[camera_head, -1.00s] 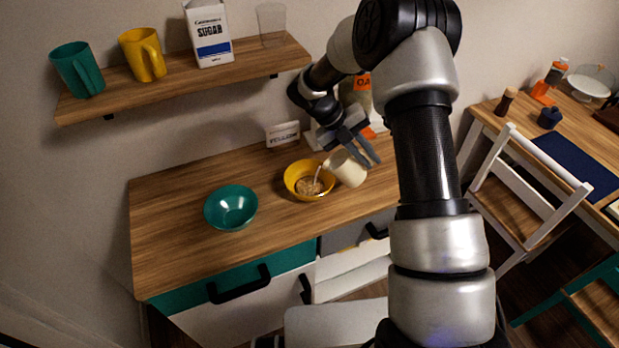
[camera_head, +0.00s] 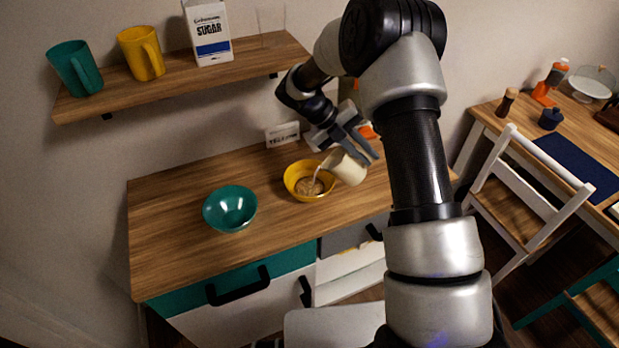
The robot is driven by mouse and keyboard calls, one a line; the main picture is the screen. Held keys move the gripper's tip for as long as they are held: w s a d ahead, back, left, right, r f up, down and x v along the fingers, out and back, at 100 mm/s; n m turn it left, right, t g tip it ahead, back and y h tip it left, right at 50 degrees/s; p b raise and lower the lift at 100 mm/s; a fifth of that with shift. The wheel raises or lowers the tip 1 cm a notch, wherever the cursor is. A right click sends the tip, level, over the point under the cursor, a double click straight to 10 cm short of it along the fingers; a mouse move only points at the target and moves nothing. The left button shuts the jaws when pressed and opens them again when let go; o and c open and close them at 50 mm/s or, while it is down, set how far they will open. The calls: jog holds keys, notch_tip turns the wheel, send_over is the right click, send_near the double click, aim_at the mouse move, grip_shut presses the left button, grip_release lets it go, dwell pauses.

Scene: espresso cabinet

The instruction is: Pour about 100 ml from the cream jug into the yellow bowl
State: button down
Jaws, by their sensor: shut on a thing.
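The yellow bowl (camera_head: 292,186) stands on the cabinet's wooden top, with pale brownish contents inside. The cream jug (camera_head: 346,167) is tilted to the left over the bowl's right rim. A thin pale stream runs from its lip down into the bowl. My gripper (camera_head: 361,150) is shut on the jug from its upper right side. The jug's handle and the exact finger contact are hard to make out.
A teal bowl (camera_head: 230,208) stands left of the yellow bowl. A small sign (camera_head: 282,134) stands behind. The shelf (camera_head: 180,85) above holds a teal mug (camera_head: 75,68), a yellow mug (camera_head: 141,53) and a sugar carton (camera_head: 208,32).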

jog(key=shift+a+r+h, duration=0.1)
jog(key=shift+a+h, duration=0.2)
jog(key=shift+h, duration=0.2)
dwell(0.6)
